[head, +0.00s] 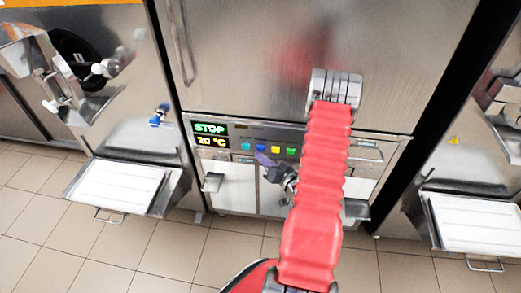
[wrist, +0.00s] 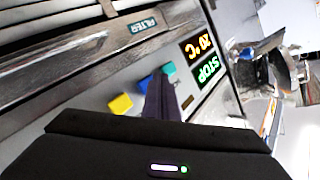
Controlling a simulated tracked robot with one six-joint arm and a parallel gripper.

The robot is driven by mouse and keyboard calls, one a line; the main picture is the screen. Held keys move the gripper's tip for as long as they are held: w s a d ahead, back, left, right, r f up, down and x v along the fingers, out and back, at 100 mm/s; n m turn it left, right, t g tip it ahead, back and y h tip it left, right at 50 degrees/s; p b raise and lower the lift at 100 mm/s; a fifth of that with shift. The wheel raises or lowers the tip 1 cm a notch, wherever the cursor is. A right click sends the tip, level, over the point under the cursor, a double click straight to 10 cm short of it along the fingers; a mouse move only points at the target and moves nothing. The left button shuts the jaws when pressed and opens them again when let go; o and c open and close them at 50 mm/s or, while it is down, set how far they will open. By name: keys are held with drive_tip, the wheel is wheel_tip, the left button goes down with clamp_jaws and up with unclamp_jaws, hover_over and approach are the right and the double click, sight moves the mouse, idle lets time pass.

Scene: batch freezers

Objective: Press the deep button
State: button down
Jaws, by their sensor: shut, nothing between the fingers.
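The control panel (head: 223,150) is on the middle freezer. In the head view its row holds a cyan button (head: 245,146), a blue button (head: 261,148), a yellow button (head: 276,150) and a green button (head: 291,152). No readable label shows which is the deep button. My gripper (head: 262,158) is shut and empty, with its purple fingers just below the blue button. In the wrist view the fingertips (wrist: 157,73) overlap the space between the blue button (wrist: 144,83) and cyan button (wrist: 168,68). I cannot tell whether they touch either. A yellow button (wrist: 120,103) sits left of them.
The display (head: 210,129) reads STOP and 20 °C. A label reading FILTER (wrist: 144,26) is on the panel. White trays (head: 118,186) (head: 475,222) jut out at both sides. The tiled floor (head: 150,250) in front is clear.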

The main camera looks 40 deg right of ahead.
drive_tip(key=shift+w+d, duration=0.55)
drive_tip(key=shift+d, duration=0.15)
idle(1.4)
drive_tip(key=shift+s+a, duration=0.6)
drive_tip(key=shift+a, duration=0.1)
drive_tip(key=shift+a, duration=0.1)
drive_tip(key=s+a, duration=0.1)
drive_tip(key=a, duration=0.1)
drive_tip(key=s+a, duration=0.1)
drive_tip(key=s, duration=0.1)
drive_tip(key=shift+a, duration=0.4)
idle(1.0)
